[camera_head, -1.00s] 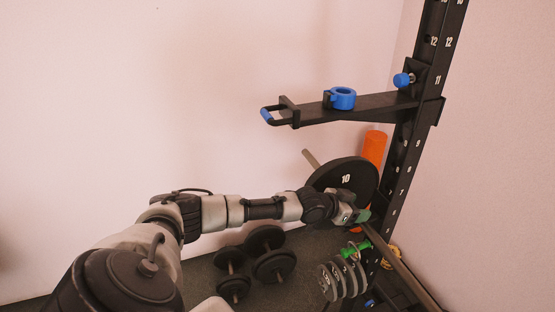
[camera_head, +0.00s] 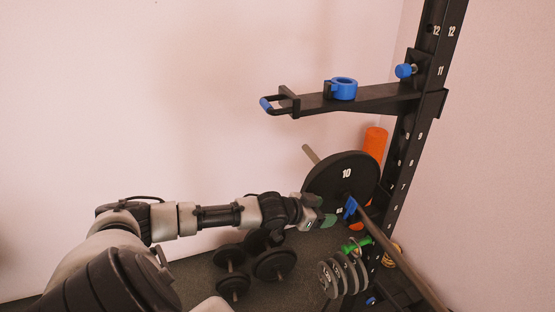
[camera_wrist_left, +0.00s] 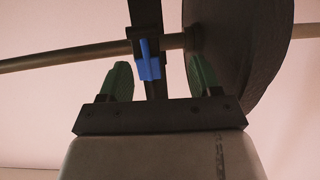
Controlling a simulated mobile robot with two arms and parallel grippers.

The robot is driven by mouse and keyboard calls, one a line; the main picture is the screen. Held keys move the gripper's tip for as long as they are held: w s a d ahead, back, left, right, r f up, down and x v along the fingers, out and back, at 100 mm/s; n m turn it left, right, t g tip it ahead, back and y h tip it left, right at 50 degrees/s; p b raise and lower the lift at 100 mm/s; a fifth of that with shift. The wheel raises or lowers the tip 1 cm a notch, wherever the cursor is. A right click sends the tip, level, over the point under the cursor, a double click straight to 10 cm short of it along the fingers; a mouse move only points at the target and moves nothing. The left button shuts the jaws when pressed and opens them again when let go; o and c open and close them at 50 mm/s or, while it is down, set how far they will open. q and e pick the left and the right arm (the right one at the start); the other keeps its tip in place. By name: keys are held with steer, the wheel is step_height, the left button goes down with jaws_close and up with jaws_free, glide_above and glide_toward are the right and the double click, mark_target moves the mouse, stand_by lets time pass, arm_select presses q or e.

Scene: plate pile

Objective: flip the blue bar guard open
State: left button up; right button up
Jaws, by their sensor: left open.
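The blue bar guard (camera_head: 350,207) is a small blue piece at the bar (camera_head: 374,229), just in front of the black plate marked 10 (camera_head: 341,183) in the head view. In the left wrist view the blue guard (camera_wrist_left: 149,62) sits on a dark bracket where the bar (camera_wrist_left: 88,56) crosses it, pointing downward. I cannot tell whether it is latched. My left gripper (camera_head: 326,220) is just left of the guard, apart from it. Its green fingers (camera_wrist_left: 162,78) are spread, with the guard ahead between them in the picture. My right gripper is not in view.
A black rack upright (camera_head: 412,150) stands right, with a black spotter arm (camera_head: 380,97) reaching left above. A blue collar (camera_head: 343,88) sits on that arm. Dumbbells (camera_head: 274,264) and grey plates (camera_head: 343,276) are below. An orange roller (camera_head: 375,143) stands behind. The left wall side is clear.

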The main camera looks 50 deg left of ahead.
arm_select(q)
steer(key=s+f+g+y+b, duration=0.1)
steer(key=s+f, duration=0.4)
steer(key=f, duration=0.7)
steer(key=s+a+f+n+g+y+b, duration=0.1)
steer(key=s+f, duration=0.4)
steer(key=f, duration=0.8)
steer(key=s+f+n+g+y+b, duration=0.1)
steer(key=s+f, duration=0.4)
steer(key=f, duration=0.7)
steer(key=shift+a+f+g+y+b, duration=0.2)
steer(key=shift+g+y+b, duration=0.4)
steer(key=shift+g+b, duration=0.35)
